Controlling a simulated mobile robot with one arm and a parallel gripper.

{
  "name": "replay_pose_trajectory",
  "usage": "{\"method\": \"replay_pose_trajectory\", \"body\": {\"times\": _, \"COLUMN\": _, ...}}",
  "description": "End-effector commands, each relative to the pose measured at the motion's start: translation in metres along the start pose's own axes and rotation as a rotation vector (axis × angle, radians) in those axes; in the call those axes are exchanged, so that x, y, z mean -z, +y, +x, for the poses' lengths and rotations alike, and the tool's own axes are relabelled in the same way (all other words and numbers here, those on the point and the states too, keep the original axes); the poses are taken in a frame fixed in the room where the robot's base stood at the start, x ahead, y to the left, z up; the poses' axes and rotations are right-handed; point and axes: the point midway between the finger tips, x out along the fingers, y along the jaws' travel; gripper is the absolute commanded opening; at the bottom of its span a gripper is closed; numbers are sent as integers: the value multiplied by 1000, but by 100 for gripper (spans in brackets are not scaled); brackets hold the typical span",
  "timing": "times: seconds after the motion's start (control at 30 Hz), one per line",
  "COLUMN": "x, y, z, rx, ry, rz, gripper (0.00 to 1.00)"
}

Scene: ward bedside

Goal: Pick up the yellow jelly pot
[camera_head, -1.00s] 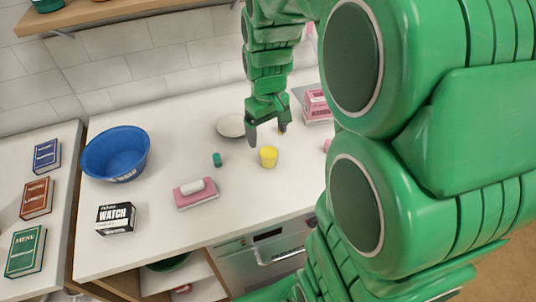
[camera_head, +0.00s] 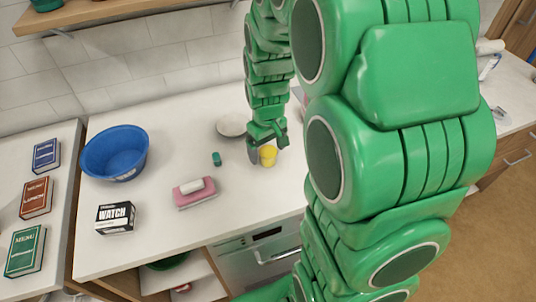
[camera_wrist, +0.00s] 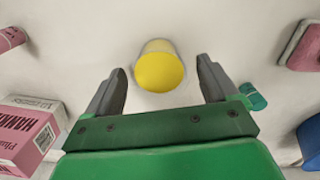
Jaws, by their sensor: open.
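The yellow jelly pot (camera_head: 268,156) stands upright on the white counter in the head view. In the wrist view the pot (camera_wrist: 159,68) lies just ahead of the fingertips, near the middle of the gap between them. My gripper (camera_head: 268,150) is low at the pot in the head view, partly covering it. In the wrist view my gripper (camera_wrist: 163,80) is open and empty, with one grey finger on each side. I see no finger touching the pot.
A small teal item (camera_head: 217,159) stands left of the pot. Further left are a pink sponge-like block (camera_head: 196,200), a WATCH box (camera_head: 116,218) and a blue bowl (camera_head: 115,152). A plate (camera_head: 231,125) lies behind. A pink box (camera_wrist: 28,135) shows in the wrist view.

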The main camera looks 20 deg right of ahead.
Motion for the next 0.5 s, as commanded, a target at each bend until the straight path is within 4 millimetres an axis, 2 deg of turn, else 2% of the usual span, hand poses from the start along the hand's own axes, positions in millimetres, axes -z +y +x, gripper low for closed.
{"method": "replay_pose_trajectory", "body": {"times": 0.23, "x": 0, "y": 0, "z": 2, "rx": -1, "ry": 2, "rz": 0, "gripper": 87}}
{"method": "replay_pose_trajectory", "body": {"times": 0.5, "x": 0, "y": 0, "z": 2, "rx": -1, "ry": 2, "rz": 1, "gripper": 47}}
